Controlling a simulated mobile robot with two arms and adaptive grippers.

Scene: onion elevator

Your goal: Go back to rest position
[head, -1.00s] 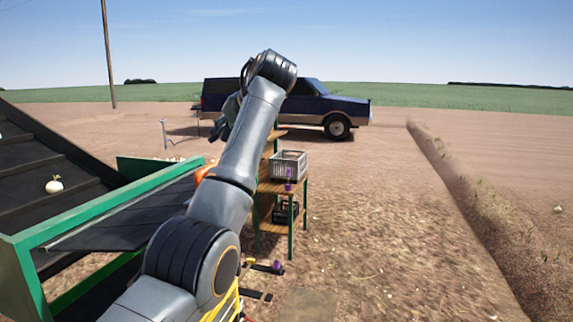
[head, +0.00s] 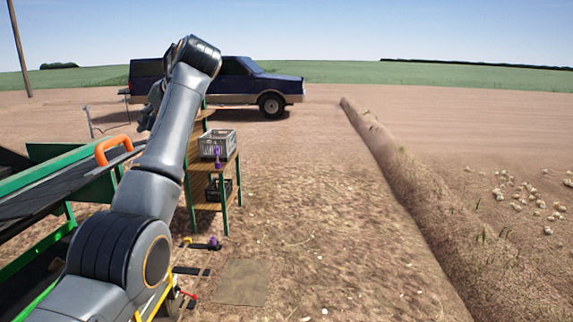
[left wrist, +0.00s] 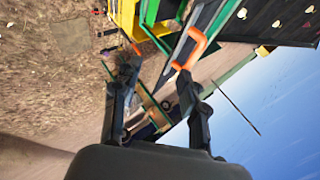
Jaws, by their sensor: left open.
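My left arm comes in from the bottom left of the head view, its elbow high and bent. My left gripper (head: 150,106) hangs at its far end, partly hidden behind the forearm. In the left wrist view my left gripper (left wrist: 158,80) has its two dark fingers spread apart, with nothing held between them. My right gripper is in neither view.
The green-framed elevator with an orange handle (head: 113,149) stands at the left. Beyond my arm, a wooden shelf (head: 215,165) holds a grey crate (head: 217,144). A blue pickup (head: 235,80) is behind. Bare ground to the right is open, beside an earth ridge (head: 400,180).

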